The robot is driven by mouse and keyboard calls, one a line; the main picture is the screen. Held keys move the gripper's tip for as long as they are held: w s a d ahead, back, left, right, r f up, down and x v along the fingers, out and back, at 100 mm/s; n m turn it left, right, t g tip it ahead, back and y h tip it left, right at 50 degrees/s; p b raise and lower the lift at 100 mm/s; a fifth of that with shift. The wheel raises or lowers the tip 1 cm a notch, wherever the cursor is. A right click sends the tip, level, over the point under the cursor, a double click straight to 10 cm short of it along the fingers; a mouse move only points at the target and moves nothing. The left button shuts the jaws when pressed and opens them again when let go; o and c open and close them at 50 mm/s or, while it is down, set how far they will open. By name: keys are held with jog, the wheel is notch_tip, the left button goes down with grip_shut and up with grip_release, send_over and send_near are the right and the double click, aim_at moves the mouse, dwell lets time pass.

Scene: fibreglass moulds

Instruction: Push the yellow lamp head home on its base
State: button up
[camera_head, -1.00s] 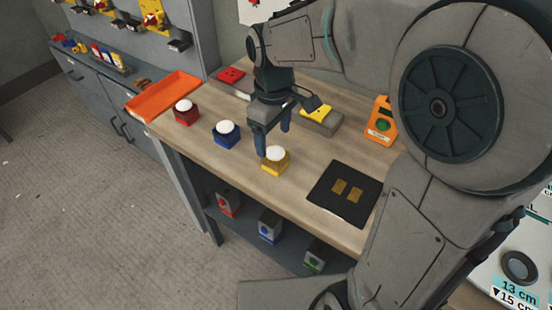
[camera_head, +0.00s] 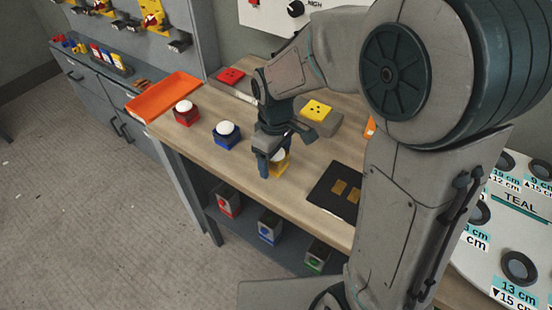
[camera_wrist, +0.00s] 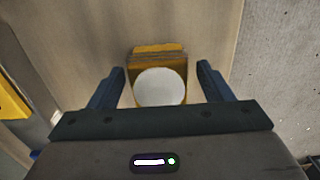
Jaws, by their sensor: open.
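The yellow lamp head with its white dome (camera_wrist: 160,87) shows in the wrist view between my two open fingers. Its yellow body (camera_wrist: 157,52) shows just beyond the dome. In the head view the yellow lamp (camera_head: 282,166) stands near the table's front edge, partly hidden behind my gripper (camera_head: 272,168). My gripper (camera_wrist: 162,84) is open, with one finger on each side of the dome and a visible gap to it. I cannot tell how far the head sits on its base.
A blue lamp (camera_head: 227,135) and a red lamp (camera_head: 186,112) stand to the left. An orange tray (camera_head: 163,96) lies farther left. A black mat (camera_head: 327,195) with brass-coloured pieces lies to the right. A grey block with a yellow plate (camera_head: 317,110) stands behind.

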dwell(0.3)
jog(key=c, duration=1)
jog(key=shift+r, duration=0.5)
notch_tip(320, 180, up, 3)
jog(key=shift+f, duration=0.15)
jog(key=s+d+r, duration=0.7)
jog(key=s+d, duration=0.1)
jog(key=shift+d+r+b, duration=0.15)
jog(key=shift+d+b, duration=0.2)
